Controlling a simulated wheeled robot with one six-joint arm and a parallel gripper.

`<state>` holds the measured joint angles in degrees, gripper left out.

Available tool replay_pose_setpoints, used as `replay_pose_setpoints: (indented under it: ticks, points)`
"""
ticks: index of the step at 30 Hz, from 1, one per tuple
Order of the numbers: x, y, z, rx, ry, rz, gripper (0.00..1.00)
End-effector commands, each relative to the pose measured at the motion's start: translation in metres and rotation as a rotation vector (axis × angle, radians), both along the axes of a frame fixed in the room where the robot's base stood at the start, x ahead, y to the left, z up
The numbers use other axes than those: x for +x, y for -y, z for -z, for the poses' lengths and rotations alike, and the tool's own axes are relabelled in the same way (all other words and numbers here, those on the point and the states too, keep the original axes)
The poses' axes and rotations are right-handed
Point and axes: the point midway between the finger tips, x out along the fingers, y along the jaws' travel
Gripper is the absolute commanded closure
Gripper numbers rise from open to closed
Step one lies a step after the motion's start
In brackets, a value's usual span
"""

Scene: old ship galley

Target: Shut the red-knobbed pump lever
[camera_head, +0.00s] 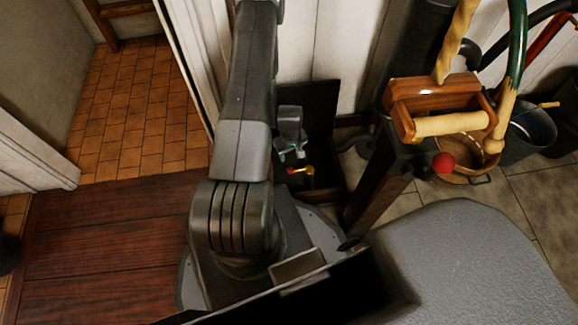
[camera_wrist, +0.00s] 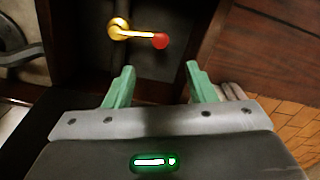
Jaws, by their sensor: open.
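A small brass lever with a red knob (camera_head: 303,171) shows in the head view, low in a dark recess just below my gripper. In the wrist view the brass lever (camera_wrist: 122,29) sticks out sideways from its round pivot, and its red knob (camera_wrist: 160,41) points right. My gripper (camera_head: 291,154) is open and empty, its two green fingers (camera_wrist: 160,75) apart. The knob lies ahead of the gap between the fingertips, apart from them. A second, larger red knob (camera_head: 443,162) shows in the head view at a dark post, right of my arm.
A white wall is behind the recess. Red-brown planks (camera_head: 110,250) and orange tiles (camera_head: 130,110) at the left are clear.

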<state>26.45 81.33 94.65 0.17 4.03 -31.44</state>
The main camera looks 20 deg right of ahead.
Motion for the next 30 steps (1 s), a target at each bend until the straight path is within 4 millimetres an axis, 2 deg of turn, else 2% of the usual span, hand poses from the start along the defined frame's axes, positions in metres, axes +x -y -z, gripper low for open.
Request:
replay_pose_setpoints:
  ticks: [1,6,12,15,21,29,30]
  points:
    - [0.000,0.000,0.015,0.001,-0.001,0.000,0.50]
    - [0.000,0.000,0.053,0.001,-0.001,0.001,0.50]
    - [0.000,0.000,0.089,0.001,0.000,0.000,0.50]
    - [0.000,0.000,0.101,0.001,0.000,0.000,0.50]
    - [0.000,0.000,0.110,0.001,0.001,0.000,0.50]
    - [0.000,0.000,0.111,0.001,0.001,0.000,0.50]
    - [0.000,0.000,0.110,0.001,0.001,0.000,0.57]
